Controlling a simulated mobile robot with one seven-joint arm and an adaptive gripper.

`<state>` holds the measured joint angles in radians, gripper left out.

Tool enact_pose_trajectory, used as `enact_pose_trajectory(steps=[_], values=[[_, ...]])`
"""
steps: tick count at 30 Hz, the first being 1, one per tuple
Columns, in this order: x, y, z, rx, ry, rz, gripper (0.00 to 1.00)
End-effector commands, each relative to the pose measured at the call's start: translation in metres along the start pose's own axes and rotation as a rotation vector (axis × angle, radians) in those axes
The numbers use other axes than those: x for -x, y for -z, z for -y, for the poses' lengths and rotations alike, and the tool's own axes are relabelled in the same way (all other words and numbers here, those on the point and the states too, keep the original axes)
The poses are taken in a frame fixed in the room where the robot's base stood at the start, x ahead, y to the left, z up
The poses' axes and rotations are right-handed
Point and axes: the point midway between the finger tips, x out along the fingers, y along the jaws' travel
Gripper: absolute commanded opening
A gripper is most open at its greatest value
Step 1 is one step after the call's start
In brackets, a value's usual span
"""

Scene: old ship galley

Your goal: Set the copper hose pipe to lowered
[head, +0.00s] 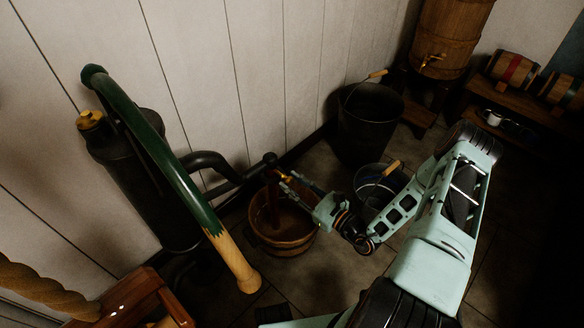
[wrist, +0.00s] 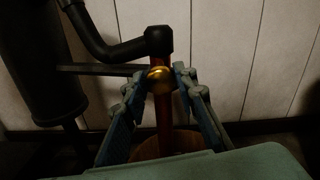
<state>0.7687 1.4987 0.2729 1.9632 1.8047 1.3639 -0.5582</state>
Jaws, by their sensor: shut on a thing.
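The copper hose pipe (wrist: 164,115) hangs upright below the black elbow spout (wrist: 158,40) of the pump in the wrist view. A round brass knob (wrist: 158,73) sits on the pipe near its top. My gripper (wrist: 160,82) has its two blue-grey fingers on either side of the knob and pipe, shut on it. In the head view my gripper (head: 288,186) reaches from the right to the pipe (head: 272,204), just under the spout's end. The pipe's lower end goes down towards the wooden bucket (head: 283,247); its tip is hidden.
The dark pump body (head: 145,185) with its long green-and-wood handle (head: 165,160) stands left. A black bucket (head: 368,115) and a metal pail (head: 372,188) stand right of the wooden bucket. A barrel (head: 448,35) stands at the back. The plank wall is close behind.

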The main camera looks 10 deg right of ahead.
Motion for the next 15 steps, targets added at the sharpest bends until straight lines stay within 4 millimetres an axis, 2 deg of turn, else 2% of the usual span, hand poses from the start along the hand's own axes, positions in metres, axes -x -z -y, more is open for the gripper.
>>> enact_pose_trajectory(steps=[1, 6, 15], values=[[0.001, 0.016, -0.004, -0.002, 0.001, -0.002, 0.00], [0.002, 0.039, -0.009, 0.000, 0.000, -0.002, 0.00], [0.002, 0.051, -0.011, 0.002, 0.000, -0.003, 0.00]])
